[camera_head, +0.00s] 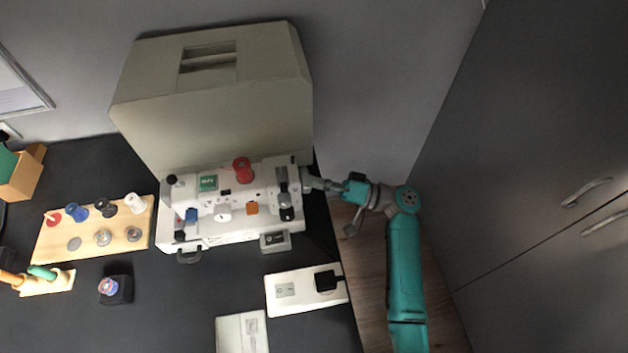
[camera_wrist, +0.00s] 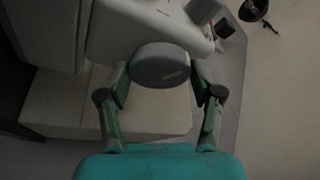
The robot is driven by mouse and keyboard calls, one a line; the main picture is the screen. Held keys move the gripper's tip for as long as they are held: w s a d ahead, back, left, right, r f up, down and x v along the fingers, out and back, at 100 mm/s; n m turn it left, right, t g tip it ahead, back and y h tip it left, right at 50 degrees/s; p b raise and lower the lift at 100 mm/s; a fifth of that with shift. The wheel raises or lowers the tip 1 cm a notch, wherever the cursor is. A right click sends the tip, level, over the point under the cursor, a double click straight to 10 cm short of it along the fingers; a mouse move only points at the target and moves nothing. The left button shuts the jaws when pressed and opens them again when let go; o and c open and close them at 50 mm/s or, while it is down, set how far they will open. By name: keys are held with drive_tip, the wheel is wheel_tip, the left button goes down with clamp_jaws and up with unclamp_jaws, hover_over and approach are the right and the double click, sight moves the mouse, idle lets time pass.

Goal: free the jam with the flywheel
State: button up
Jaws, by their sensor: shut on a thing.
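The white sewing machine (camera_head: 238,205) stands on the dark desk, with a red spool (camera_head: 242,169) on its top. Its flywheel (camera_wrist: 160,65) is a grey round knob at the machine's right end. My gripper (camera_head: 312,184) reaches it from the right in the head view. In the wrist view my gripper (camera_wrist: 160,84) has a finger on each side of the flywheel and is shut on it. In the head view the flywheel is small and hard to tell from the fingers. The jam itself cannot be made out.
A large beige case (camera_head: 215,95) stands behind the machine. A wooden spool board (camera_head: 93,232) is to the left. A white board with a black plug (camera_head: 326,281) lies in front. Dark cupboard doors (camera_head: 560,150) stand at the right.

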drive_tip(key=shift+f, duration=0.1)
drive_tip(key=o, duration=1.1)
drive_tip(key=shift+o, duration=0.2)
drive_tip(key=shift+d, duration=0.1)
drive_tip(key=v, duration=1.1)
drive_tip(key=shift+d, duration=0.45)
